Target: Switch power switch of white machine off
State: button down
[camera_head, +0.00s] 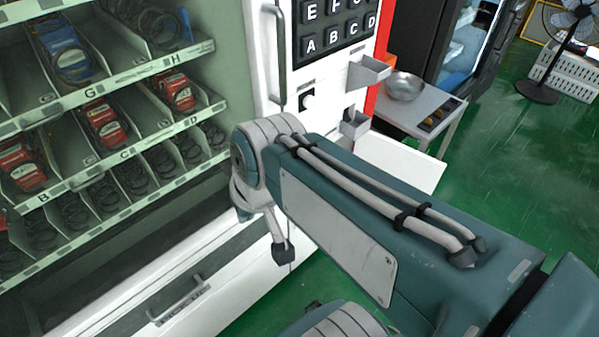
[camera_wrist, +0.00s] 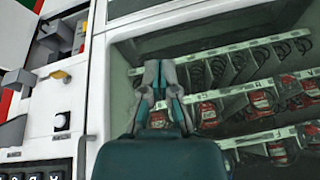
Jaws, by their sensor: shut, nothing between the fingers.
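The white machine (camera_head: 256,55) is a vending machine with a glass front and a white control panel on its right. It also shows upside down in the wrist view (camera_wrist: 95,75). My gripper (camera_wrist: 155,68) is shut and empty in front of the glass side, to the right of the panel in the wrist view. In the head view my arm covers the lower panel and the gripper's tip.
A side table with a metal bowl (camera_head: 405,86) is at right.

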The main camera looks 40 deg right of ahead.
jog(key=w+d+f+m+t+y, duration=0.1)
jog(key=w+d+f+m+y, duration=0.55)
jog(key=w+m, duration=0.2)
jog(key=w+d+f+m+t+y, duration=0.1)
jog(key=w+d+f+m+y, duration=0.4)
jog(key=w+f+m, duration=0.35)
jog(key=s+d+f+m+t+h, duration=0.2)
jog(key=d+f+m+t+h, duration=0.3)
jog(key=d+f+m, duration=0.3)
jog(key=s+d+f+m+t+h, duration=0.2)
jog(key=d+f+m+t+h, duration=0.4)
jog(key=d+f, duration=0.7)
jog(key=d+m+t, duration=0.1)
jog(key=m+t, duration=0.1)
jog(key=shift+s+f+m, duration=0.25)
jog(key=shift+f+m, duration=0.1)
jog(key=shift+m, duration=0.05)
jog(key=w+a+r, duration=0.1)
jog(key=w, duration=1.3)
jog(key=shift+r, duration=0.35)
